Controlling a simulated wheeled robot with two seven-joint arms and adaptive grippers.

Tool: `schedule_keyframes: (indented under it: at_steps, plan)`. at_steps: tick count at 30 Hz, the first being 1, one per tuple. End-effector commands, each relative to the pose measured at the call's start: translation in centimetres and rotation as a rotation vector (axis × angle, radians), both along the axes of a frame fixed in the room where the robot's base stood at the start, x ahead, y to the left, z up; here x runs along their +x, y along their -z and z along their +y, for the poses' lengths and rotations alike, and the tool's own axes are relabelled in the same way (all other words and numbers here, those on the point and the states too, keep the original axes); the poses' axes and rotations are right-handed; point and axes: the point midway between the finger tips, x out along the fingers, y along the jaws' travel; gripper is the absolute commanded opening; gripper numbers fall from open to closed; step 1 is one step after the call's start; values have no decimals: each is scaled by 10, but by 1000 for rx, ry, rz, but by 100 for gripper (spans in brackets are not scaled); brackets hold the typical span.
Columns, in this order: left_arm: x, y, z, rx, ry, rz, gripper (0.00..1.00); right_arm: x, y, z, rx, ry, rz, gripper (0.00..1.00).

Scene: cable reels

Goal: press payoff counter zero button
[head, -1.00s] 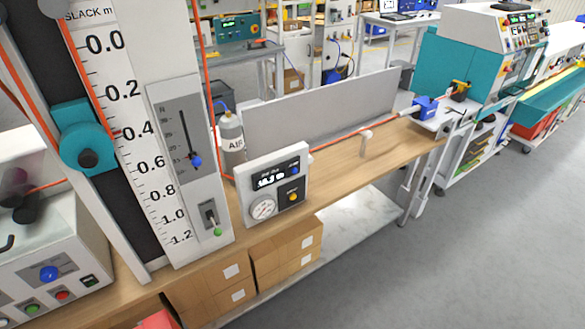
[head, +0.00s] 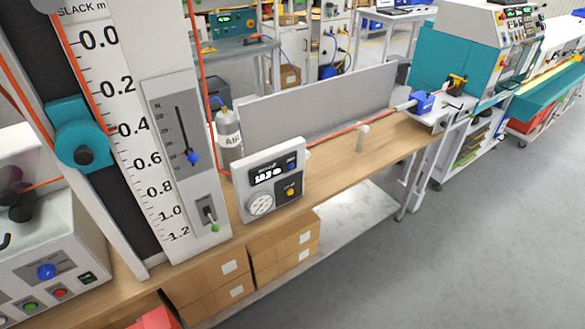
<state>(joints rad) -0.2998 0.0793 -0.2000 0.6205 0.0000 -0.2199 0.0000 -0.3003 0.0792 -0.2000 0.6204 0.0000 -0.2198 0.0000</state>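A white counter box (head: 272,180) with a dark display stands on the wooden bench in the head view. Its display shows white digits that are too small to read surely. A blue button (head: 291,165) sits beside the display. A yellow-orange button (head: 290,191) sits below it on a dark plate. A round white dial (head: 261,204) is at the lower left of the box. No label tells me which button is the zero button, and I cannot tell whether this box is the payoff counter. Neither of my grippers is in view.
A tall slack scale (head: 118,110) with a slider panel (head: 180,135) stands left of the box. An orange cable runs right along the bench (head: 345,158) past a grey backboard (head: 310,115). Cardboard boxes (head: 215,277) sit below. Grey floor (head: 440,260) is open at the right.

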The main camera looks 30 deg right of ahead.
Motion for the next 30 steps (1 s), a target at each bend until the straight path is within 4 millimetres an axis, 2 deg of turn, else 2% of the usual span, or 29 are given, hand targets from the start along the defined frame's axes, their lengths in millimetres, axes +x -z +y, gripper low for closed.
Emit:
schedule_keyframes:
  at_steps: [9, 30]
  plan:
    - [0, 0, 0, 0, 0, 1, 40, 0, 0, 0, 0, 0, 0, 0]
    - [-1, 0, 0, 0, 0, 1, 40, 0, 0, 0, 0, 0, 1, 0]
